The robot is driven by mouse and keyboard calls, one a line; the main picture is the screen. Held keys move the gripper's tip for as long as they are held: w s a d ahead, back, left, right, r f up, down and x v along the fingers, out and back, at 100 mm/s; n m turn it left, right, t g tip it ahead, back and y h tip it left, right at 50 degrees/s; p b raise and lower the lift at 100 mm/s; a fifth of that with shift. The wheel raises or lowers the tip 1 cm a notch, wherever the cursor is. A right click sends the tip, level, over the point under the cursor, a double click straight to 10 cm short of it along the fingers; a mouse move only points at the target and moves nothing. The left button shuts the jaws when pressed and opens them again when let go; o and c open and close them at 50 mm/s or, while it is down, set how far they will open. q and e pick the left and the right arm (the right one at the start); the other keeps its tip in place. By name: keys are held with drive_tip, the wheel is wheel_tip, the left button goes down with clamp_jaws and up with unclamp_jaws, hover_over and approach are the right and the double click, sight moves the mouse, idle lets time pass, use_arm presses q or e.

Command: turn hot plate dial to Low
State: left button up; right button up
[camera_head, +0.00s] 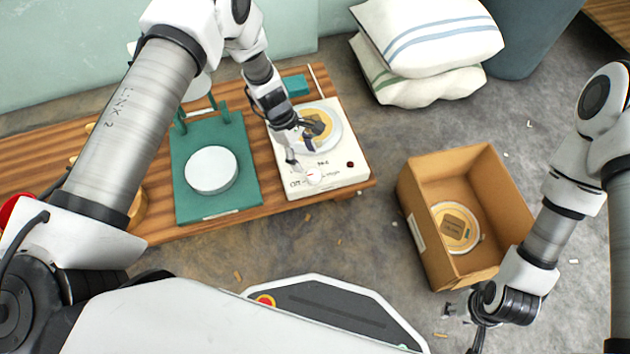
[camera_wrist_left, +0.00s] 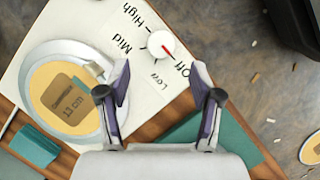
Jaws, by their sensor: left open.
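The white hot plate (camera_head: 333,181) sits at the right end of the wooden bench, with a tan round disc on its plate. Its white dial (camera_wrist_left: 160,43) has a red mark that points toward the "Off" label (camera_wrist_left: 182,69). The "Low" label (camera_wrist_left: 155,81) is beside it, then "Mid" and "High". In the head view the dial (camera_head: 314,178) is at the plate's front. My left gripper (camera_wrist_left: 161,84) is open and empty over the hot plate, its fingers apart from the dial. My right gripper (camera_head: 478,335) is at the bottom edge, partly cut off, away from the hot plate.
A teal stand with a white round top (camera_head: 211,170) is left of the hot plate. A teal block (camera_head: 295,85) is behind it. An open cardboard box (camera_head: 425,240) with a tan disc inside stands on the floor at the right. Pillows (camera_head: 430,45) lie at the back.

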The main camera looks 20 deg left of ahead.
sight(313, 174)
use_arm(q)
drive_tip(key=b+x, duration=0.3)
drive_tip(key=x, duration=0.4)
drive_tip(key=shift+f, duration=0.1)
drive_tip(key=c, duration=1.1)
